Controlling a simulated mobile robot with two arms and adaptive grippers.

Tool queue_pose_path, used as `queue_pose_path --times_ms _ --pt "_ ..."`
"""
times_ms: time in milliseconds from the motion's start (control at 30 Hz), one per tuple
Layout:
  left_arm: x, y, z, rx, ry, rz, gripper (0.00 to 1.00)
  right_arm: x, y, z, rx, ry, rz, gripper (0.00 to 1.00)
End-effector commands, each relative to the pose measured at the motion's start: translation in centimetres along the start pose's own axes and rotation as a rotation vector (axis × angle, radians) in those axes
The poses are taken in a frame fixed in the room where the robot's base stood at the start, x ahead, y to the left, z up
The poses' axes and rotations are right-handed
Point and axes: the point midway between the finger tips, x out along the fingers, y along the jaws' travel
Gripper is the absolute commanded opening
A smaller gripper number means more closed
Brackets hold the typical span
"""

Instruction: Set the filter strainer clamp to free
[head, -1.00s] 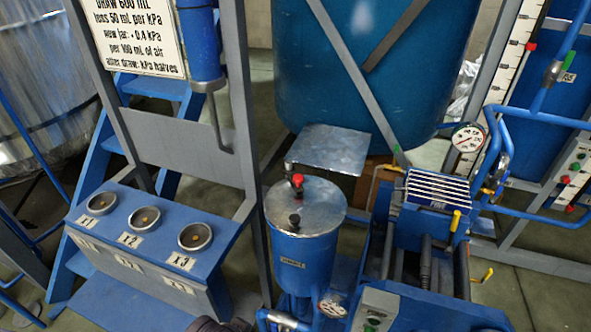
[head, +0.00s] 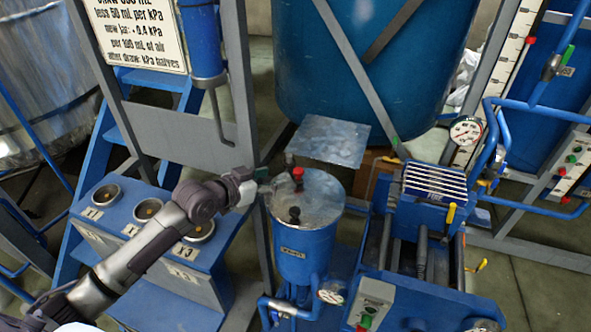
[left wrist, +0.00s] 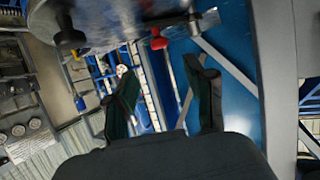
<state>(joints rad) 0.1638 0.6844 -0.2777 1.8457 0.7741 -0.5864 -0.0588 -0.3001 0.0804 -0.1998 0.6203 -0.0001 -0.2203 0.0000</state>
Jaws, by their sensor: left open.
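The filter strainer appears to be the blue canister (head: 305,250) with a round metal lid (head: 322,200), centre in the head view. A red knob (head: 298,175) and a black knob (head: 294,213) stand on the lid. I cannot tell which part is the clamp. My left gripper (head: 277,183) is at the lid's left rim, close to the red knob. In the left wrist view my left gripper (left wrist: 163,95) is open and empty. The lid (left wrist: 110,22), red knob (left wrist: 158,42) and black knob (left wrist: 68,38) lie beyond the fingertips. My right gripper is out of view.
A grey frame post (head: 240,110) stands close behind my left arm. A flat metal plate (head: 328,140) is behind the lid. A blue box with three round cups (head: 148,210) lies under my forearm. A blue machine (head: 430,215) stands right of the canister.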

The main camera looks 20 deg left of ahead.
Motion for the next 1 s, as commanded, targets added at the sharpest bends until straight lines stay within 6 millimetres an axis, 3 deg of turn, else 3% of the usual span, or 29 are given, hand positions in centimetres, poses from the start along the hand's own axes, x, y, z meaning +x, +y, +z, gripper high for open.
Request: queue_pose_path --times_ms 300,500,933,1000 --pt "6.8 0.0 -0.2 -0.002 0.0 -0.001 0.55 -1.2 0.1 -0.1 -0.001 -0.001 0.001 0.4" --pt "9.6 0.0 0.0 -0.001 -0.001 -0.001 0.55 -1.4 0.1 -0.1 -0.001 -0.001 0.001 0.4" --pt "10.5 0.0 0.1 0.002 -0.002 0.0 0.55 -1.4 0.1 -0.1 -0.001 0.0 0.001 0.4" --pt "10.5 0.0 0.1 0.002 -0.002 -0.001 0.43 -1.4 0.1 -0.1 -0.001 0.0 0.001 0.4"
